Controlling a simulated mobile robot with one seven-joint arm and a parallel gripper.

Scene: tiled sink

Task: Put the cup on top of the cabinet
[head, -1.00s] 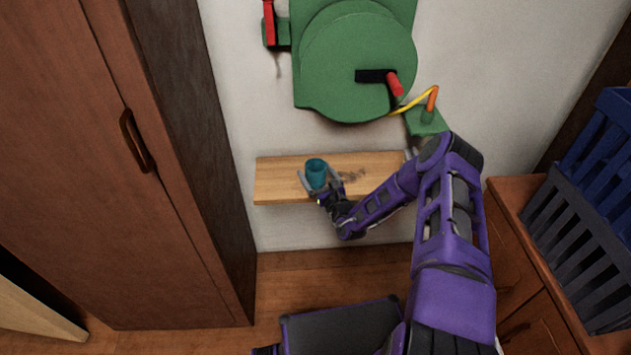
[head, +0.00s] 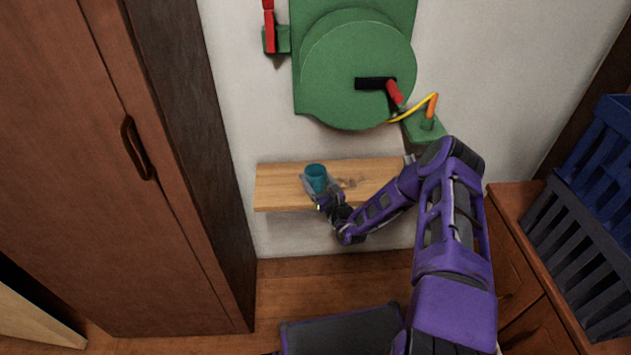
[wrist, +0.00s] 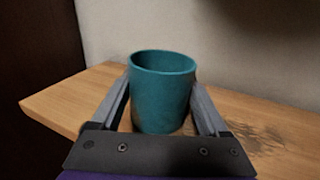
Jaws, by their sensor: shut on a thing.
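The teal cup (head: 316,177) stands upright at the wooden wall shelf (head: 277,188), left of its middle. In the wrist view the cup (wrist: 162,95) sits between the two fingers, which touch its sides. My gripper (head: 314,185) is shut on the cup, reaching in from the front right. Whether the cup's base touches the shelf is hard to tell, as the gripper hides its lower part. The tall brown wardrobe-like cabinet (head: 75,150) stands at the left; its top is out of view. A lower wooden cabinet (head: 510,205) stands at the right.
A blue and grey slatted crate (head: 590,220) sits on the lower cabinet and takes up much of its visible top. A green wall machine with a red-handled crank (head: 345,65) hangs above the shelf. A small green bracket (head: 425,127) juts out near the shelf's right end.

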